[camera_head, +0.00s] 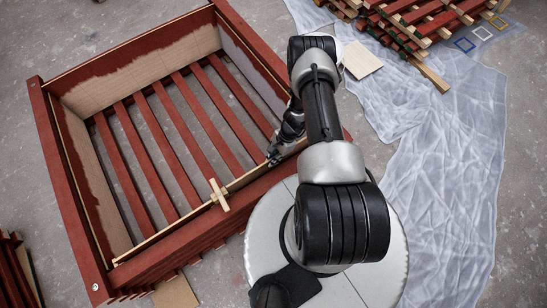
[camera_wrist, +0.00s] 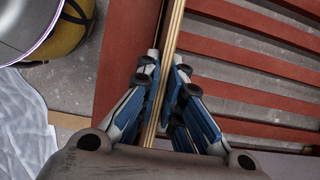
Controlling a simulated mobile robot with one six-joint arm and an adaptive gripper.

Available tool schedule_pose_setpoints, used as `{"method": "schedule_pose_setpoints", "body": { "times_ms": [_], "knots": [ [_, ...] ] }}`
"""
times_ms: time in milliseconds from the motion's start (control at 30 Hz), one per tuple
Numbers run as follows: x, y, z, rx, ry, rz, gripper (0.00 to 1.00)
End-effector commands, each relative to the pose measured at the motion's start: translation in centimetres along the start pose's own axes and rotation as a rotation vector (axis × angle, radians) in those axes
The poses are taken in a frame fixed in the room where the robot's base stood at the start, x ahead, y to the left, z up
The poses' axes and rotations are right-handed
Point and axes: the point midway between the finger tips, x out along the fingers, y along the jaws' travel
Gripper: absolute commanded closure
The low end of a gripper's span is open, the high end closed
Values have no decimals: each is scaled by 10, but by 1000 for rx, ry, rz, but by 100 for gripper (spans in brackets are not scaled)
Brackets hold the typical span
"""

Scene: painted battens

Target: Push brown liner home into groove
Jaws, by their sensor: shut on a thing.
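The red wooden crate has a thin liner standing along its near side; only its pale top edge (camera_head: 160,236) shows, so its face colour is hidden. My gripper (camera_head: 275,159) is at the right part of this near side. In the wrist view my gripper (camera_wrist: 163,95) is shut on the thin, pale, layered edge of the liner (camera_wrist: 174,35), with a finger on each side. The edge runs beside the red near rail (camera_wrist: 128,60). The groove is hidden, and I cannot tell how deep the liner sits.
A small pale wooden cross piece (camera_head: 219,195) sits over the near edge, left of my gripper. Stained panels line the left wall (camera_head: 97,190) and back wall (camera_head: 140,75). Red slats (camera_head: 185,120) form the floor. Stacked red battens (camera_head: 425,20) and plastic sheeting (camera_head: 440,150) lie right.

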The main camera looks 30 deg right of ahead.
Motion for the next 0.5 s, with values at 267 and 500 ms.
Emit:
{"method": "schedule_pose_setpoints", "body": {
  "times_ms": [267, 500],
  "knots": [
    [6, -1, -3, -1, 0, -1, 100],
    [11, 0, -5, -1, 0, -1, 100]
  ]
}}
